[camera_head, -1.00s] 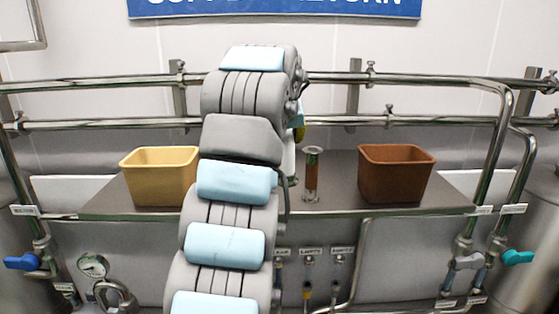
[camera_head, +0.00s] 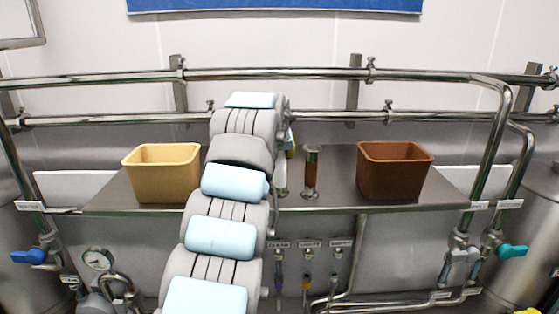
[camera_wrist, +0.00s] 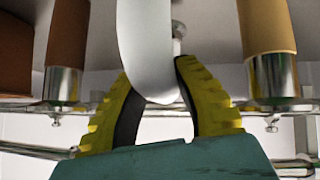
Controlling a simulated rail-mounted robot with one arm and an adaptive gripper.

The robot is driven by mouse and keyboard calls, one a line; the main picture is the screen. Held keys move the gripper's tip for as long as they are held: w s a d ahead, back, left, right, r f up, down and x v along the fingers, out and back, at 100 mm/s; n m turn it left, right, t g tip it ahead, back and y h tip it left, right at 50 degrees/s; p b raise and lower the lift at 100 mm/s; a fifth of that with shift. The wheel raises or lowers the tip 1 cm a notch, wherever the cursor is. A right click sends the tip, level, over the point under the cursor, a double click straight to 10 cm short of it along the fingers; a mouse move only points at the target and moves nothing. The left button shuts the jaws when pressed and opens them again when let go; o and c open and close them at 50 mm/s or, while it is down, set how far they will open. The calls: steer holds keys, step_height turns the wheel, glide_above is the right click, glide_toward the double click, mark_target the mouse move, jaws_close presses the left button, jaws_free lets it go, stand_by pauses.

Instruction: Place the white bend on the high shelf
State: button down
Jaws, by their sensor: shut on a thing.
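The white bend (camera_wrist: 146,45) shows in the wrist view as a smooth, curved white piece between the yellow fingers of my gripper (camera_wrist: 155,92). The gripper is shut on it. Its upper end runs out of that picture. I cannot tell whether the bend touches the shelf.
A yellow bin (camera_head: 165,177) stands on the shelf's left and a brown bin (camera_head: 394,173) on its right. Steel pipes (camera_head: 420,76) run behind and above. Shelf between tube and brown bin is clear.

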steer(key=shift+f, duration=1.15)
steer(key=shift+f, duration=0.15)
steer(key=c, duration=0.9)
jaws_free()
steer(key=shift+r, duration=0.2)
steer(key=b+v, duration=0.3)
steer(key=v, duration=0.9)
steer(key=shift+d+f+b, duration=0.1)
steer(key=shift+b, duration=0.2)
